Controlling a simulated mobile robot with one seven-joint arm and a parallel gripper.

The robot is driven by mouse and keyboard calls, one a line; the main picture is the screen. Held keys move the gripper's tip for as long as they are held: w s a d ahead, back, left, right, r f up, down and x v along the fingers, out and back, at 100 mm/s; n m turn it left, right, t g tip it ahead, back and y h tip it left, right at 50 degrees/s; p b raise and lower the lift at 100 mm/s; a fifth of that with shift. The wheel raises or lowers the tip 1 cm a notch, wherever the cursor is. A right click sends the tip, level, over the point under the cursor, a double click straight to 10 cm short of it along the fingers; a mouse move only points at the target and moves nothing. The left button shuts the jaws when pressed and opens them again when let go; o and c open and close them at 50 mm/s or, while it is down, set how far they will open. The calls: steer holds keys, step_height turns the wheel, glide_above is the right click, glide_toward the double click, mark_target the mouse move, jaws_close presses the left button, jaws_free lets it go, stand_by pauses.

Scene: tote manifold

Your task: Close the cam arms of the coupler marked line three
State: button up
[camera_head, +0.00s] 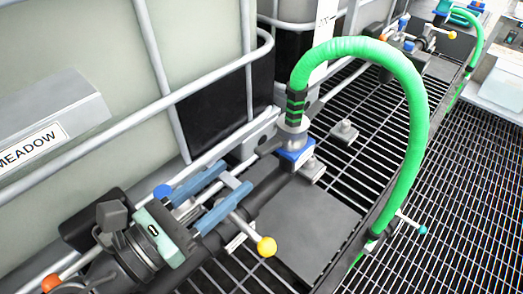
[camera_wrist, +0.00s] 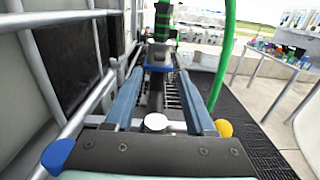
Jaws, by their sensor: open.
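A coupler of grey metal (camera_head: 293,133) stands at the end of a green hose (camera_head: 375,50), on a blue block (camera_head: 297,154). It also shows straight ahead in the wrist view, with a dark body and a blue band (camera_wrist: 158,68). I cannot make out its cam arms' position or read a line number on it. My gripper (camera_head: 237,178) is open, its two blue-grey fingers spread and pointing toward the coupler. In the wrist view nothing is held between the fingers (camera_wrist: 159,76). The coupler appears beyond the fingertips, apart from them.
A tote cage with a MEADOW label (camera_head: 33,145) lines the left side. A yellow ball knob (camera_head: 266,246) on a rod lies close to my gripper. A teal knob (camera_head: 423,230) sits by the hose's lower run. Another green-hosed coupler (camera_head: 444,7) is far back. Open grating (camera_head: 465,180) lies right.

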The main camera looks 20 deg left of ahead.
mark_target(258, 156)
steer(key=x, duration=0.8)
steer(key=shift+w, duration=0.15)
jaws_close()
